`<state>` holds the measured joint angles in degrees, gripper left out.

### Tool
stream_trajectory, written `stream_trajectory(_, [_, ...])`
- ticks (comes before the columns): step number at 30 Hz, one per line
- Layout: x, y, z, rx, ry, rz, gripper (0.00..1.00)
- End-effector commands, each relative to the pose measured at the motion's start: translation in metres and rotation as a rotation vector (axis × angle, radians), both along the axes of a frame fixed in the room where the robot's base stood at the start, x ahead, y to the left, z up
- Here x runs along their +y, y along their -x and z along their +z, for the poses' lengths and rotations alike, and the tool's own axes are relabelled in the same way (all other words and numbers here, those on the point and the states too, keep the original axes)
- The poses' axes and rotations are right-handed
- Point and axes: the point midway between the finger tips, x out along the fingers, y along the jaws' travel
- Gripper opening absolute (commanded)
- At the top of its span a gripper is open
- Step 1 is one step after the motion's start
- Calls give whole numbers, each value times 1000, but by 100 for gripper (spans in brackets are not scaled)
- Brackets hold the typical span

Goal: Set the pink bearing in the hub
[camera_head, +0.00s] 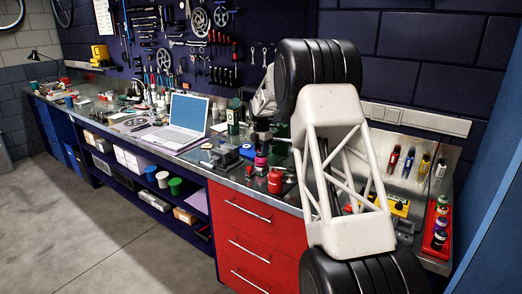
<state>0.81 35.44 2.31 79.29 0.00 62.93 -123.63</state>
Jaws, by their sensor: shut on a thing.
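My gripper (262,146) points down over the bench, beyond the large white arm link. A small pink piece, which I take for the pink bearing (261,160), shows right at its fingertips, and the jaws are shut on it. It is too small to tell its tilt or whether it touches anything below. I cannot make out the hub for certain; dark metal parts lie around and below the gripper, and my arm hides some of the bench to the right.
A red can (275,182) stands close to the gripper at the bench front. A grey vise-like block (225,157) and a laptop (186,120) are to the left. A red tray (438,228) with small bottles and several screwdrivers are at the right. Red drawers (250,235) are below.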

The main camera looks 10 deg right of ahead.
Motion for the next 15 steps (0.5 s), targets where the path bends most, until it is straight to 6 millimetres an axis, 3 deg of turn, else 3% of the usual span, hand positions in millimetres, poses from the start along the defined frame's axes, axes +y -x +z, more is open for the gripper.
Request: stream_trajectory(15, [0, 0, -3, 0, 0, 0, 12])
